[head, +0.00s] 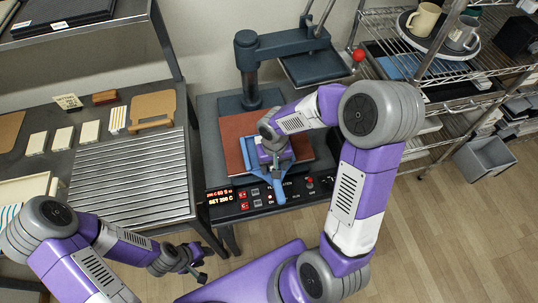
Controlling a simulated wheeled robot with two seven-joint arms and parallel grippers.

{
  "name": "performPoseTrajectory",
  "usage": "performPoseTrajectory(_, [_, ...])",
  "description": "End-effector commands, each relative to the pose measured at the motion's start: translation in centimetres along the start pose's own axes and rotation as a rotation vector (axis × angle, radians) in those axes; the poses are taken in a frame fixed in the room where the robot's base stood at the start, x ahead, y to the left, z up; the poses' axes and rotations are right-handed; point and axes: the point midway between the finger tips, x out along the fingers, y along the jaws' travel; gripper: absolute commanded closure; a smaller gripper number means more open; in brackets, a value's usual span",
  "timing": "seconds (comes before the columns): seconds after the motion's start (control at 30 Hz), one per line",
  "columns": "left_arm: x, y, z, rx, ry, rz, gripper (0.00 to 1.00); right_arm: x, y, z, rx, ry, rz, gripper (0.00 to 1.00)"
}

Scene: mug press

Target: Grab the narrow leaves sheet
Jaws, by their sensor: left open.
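No leaf print can be made out on any sheet, so I cannot tell which one is the narrow leaves sheet. Several small pale sheets lie in a row on the left table, among them a plain one (62,138) and a patterned one (117,119). A striped sheet (9,214) shows at the left edge, partly hidden by my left arm. My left gripper (200,264) is open and empty, low in front of the table. My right gripper (275,170) is over the press at a blue piece (246,154); its fingers are not clear.
The press (250,120) has its upper plate (313,67) swung aside. A ribbed metal rack (130,175) covers the table's right part. A wooden board (152,108) and small sign (67,102) stand behind. A wire shelf (480,60) with mugs is at right.

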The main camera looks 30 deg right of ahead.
Motion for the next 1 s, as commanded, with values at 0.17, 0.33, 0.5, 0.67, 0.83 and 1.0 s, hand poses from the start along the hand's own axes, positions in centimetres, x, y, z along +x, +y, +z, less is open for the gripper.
performPoseTrajectory(0.17, [-0.1,0.0,0.0,0.0,0.0,0.0,0.57,-0.1,0.0,0.0,0.0,0.001,0.0,0.44])
performPoseTrajectory(0.33, [-0.1,0.0,0.0,0.0,0.0,0.0,0.57,-0.1,0.0,0.0,0.0,0.001,0.0,0.7])
performPoseTrajectory(0.5, [-0.1,0.0,0.0,0.0,0.0,0.0,0.57,-0.1,0.0,0.0,0.0,0.001,-0.001,0.96])
performPoseTrajectory(0.67, [-0.1,0.0,0.0,0.0,0.0,0.0,0.57,-0.1,0.0,0.0,0.0,0.001,-0.001,1.0])
performPoseTrajectory(0.83, [-0.1,0.1,0.0,0.0,0.0,0.0,0.57,-0.3,0.0,-0.1,0.001,0.002,-0.001,1.0])
performPoseTrajectory(1.0, [-0.9,0.3,0.0,0.0,0.0,0.0,0.57,-2.6,0.0,-0.1,0.0,0.006,-0.001,1.0])
